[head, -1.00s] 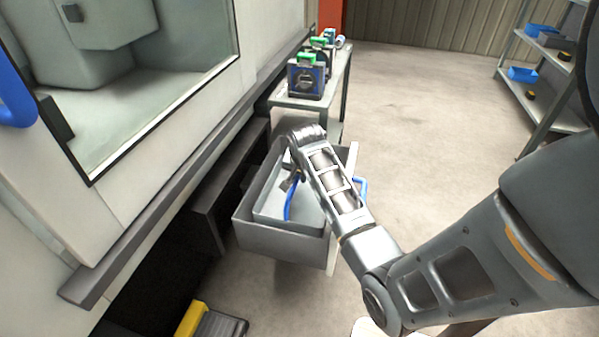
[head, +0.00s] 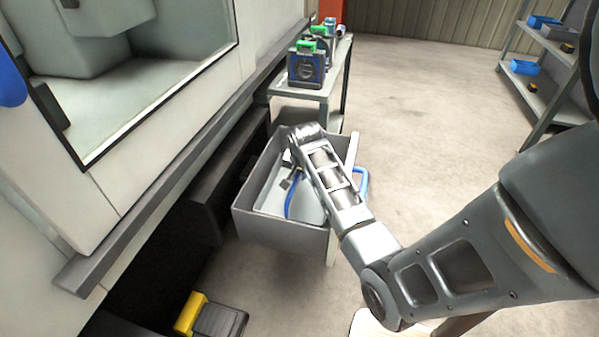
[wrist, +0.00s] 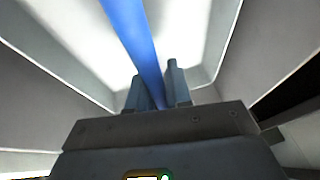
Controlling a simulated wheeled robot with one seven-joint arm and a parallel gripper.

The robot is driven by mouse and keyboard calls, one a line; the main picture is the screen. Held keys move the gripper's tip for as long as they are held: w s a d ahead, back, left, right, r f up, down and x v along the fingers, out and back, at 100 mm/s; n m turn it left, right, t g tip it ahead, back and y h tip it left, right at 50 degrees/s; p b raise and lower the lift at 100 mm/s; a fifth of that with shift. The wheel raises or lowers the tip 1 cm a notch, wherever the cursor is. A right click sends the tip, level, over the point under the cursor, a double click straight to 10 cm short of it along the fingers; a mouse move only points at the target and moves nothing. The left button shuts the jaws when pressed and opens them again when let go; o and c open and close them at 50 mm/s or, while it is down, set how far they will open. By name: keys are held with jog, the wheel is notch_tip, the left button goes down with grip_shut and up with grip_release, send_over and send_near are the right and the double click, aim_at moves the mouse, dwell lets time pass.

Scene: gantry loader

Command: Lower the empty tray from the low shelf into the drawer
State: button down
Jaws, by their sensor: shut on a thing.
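The light grey empty tray (head: 311,211) is inside the pulled-out grey drawer (head: 272,230), with its rim below the drawer's top edge. Its blue handle (head: 288,203) arches up from it. My gripper (head: 291,180) reaches down into the drawer and is partly hidden by my arm. In the wrist view my gripper (wrist: 157,88) is shut on the blue handle (wrist: 128,28), with the pale tray (wrist: 190,35) around and below it. I cannot tell whether the tray's bottom touches the drawer floor.
A blue pull (head: 363,184) is on the drawer's outer side. A bench (head: 300,88) with several green-topped devices stands behind. A shelf rack (head: 545,100) with blue bins is at the right. A yellow-and-black object (head: 210,318) lies on the floor in front. Open floor lies right of the drawer.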

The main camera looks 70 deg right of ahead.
jog(key=shift+f, duration=0.5)
dwell(0.3)
jog(key=c, duration=1)
grip_release()
jog(key=shift+o, duration=0.2)
jog(key=p+v, duration=0.1)
jog(key=v, duration=0.6)
jog(key=shift+a+r, duration=0.15)
jog(key=shift+r, duration=0.2)
notch_tip(320, 180, up, 7)
jog(key=p, duration=0.8)
jog(key=shift+a, duration=0.1)
